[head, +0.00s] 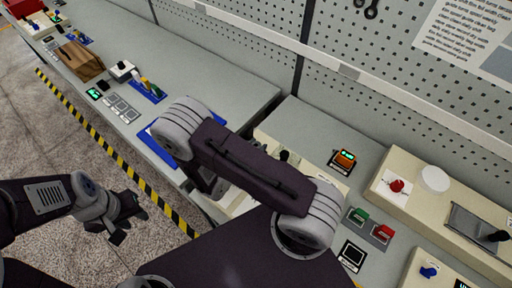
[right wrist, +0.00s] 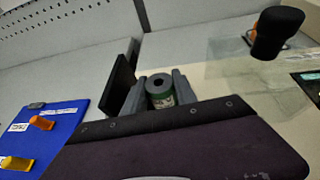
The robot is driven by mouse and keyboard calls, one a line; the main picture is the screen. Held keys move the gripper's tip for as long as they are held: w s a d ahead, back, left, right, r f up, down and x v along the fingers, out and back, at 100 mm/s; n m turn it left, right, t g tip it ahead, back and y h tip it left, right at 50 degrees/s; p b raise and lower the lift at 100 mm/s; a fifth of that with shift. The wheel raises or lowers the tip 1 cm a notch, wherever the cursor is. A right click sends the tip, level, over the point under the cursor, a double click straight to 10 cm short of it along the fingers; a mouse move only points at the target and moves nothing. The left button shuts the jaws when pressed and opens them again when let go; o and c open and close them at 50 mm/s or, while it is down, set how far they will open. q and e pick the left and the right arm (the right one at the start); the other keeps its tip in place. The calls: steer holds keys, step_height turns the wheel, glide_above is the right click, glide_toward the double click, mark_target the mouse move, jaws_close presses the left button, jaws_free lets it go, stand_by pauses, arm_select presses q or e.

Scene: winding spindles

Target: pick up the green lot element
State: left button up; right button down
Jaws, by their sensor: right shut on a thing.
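The green lot element (right wrist: 161,97) is a small cylinder with a grey top, a dark centre hole and a green side with a pale marking. It sits between the grey fingers of my right gripper (right wrist: 160,88) in the right wrist view. My right gripper is shut on it. In the head view my right arm hides this gripper and the element. My left gripper (head: 127,226) hangs over the floor at the left, away from the benches. I cannot tell whether its fingers are apart.
A blue mat with orange and yellow pieces (right wrist: 41,123) lies left of the right gripper. A black knob (right wrist: 278,30) stands at upper right. A pegboard (head: 400,75) stands behind.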

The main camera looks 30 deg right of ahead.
mark_target(256, 145)
step_height(256, 145, up, 10)
steer(key=shift+f, duration=0.1)
stand_by(0.4)
